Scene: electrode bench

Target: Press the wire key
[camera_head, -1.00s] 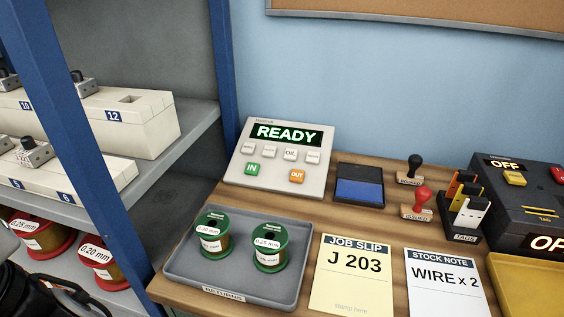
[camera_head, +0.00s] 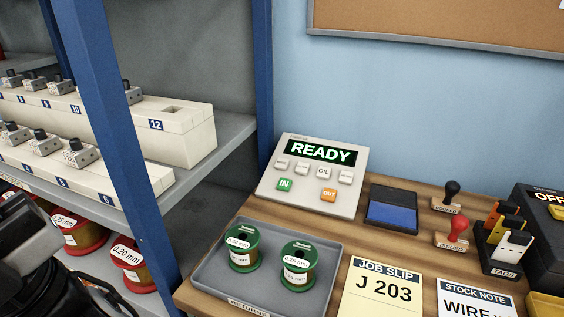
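A light grey key panel (camera_head: 305,207) stands tilted on the wooden bench against the blue wall. Its screen (camera_head: 321,152) reads READY in green. Below it is a row of small white keys; one is the OIL key (camera_head: 323,172), and the lettering on the others is too small to read, so I cannot tell which is the wire key. Under them are a green IN key (camera_head: 285,184) and an orange OUT key (camera_head: 328,195). A dark part of my arm shows at the lower left, well apart from the panel. My gripper's fingers are not visible.
A grey returns tray (camera_head: 213,281) holds two green spools (camera_head: 243,249) in front of the panel. An ink pad (camera_head: 392,208), stamps (camera_head: 456,233), a tag holder (camera_head: 503,262) and a job slip (camera_head: 381,292) lie rightward. A blue shelf post (camera_head: 120,150) stands left.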

